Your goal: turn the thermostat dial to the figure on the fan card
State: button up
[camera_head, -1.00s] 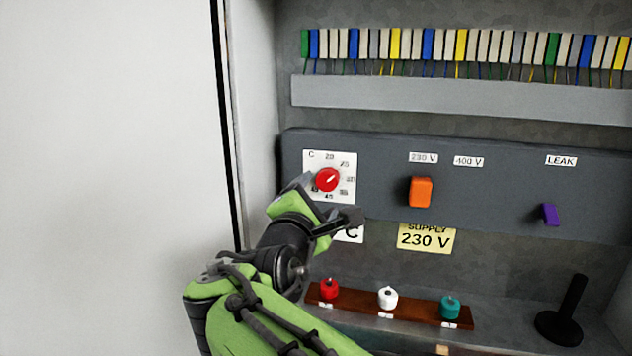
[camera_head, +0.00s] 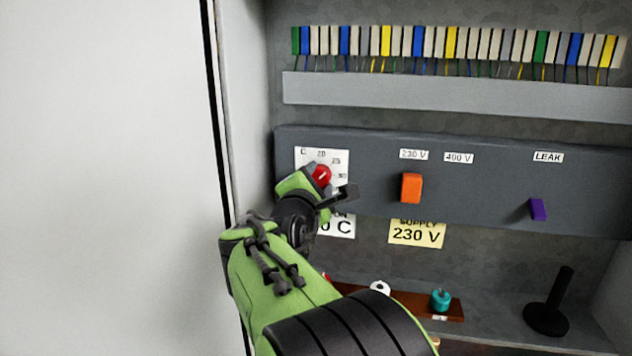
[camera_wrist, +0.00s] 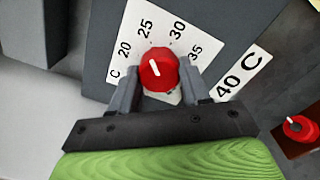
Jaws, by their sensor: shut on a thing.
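The thermostat dial (camera_wrist: 158,68) is a round red knob with a white pointer line, on a white scale plate (camera_wrist: 140,50) with figures such as 20, 25, 30 and 35. Its pointer tilts up-left in the wrist view, near 25, but I cannot tell exactly. The dial also shows in the head view (camera_head: 321,175), partly behind my gripper. My gripper (camera_wrist: 161,74) has a finger on each side of the dial and is shut on it. The fan card (camera_wrist: 241,73) below the plate reads 40 C; in the head view (camera_head: 344,226) my gripper hides part of it.
Right of the dial on the grey panel are an orange switch (camera_head: 411,188) and a purple lever (camera_head: 538,209). A yellow supply card (camera_head: 417,233) reads 230 V. Below, a brown strip (camera_head: 410,300) carries coloured knobs. A black post (camera_head: 562,295) stands at right. A pale door (camera_head: 110,180) is at left.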

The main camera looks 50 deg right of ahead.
jog(key=shift+m, duration=0.3)
jog(key=m+b, duration=0.8)
jog(key=m, duration=0.4)
jog(key=shift+m, duration=0.3)
jog(key=m+b, duration=0.2)
jog(key=m, duration=0.1)
jog(key=shift+m, duration=0.3)
jog(key=m+b, duration=0.2)
jog(key=m, duration=0.1)
jog(key=shift+m, duration=0.3)
jog(key=m+b, duration=0.2)
jog(key=m, duration=0.4)
jog(key=shift+s+d+b, duration=0.1)
jog(key=shift+b, duration=0.2)
jog(key=shift+r+m, duration=0.1)
jog(key=shift+m, duration=0.2)
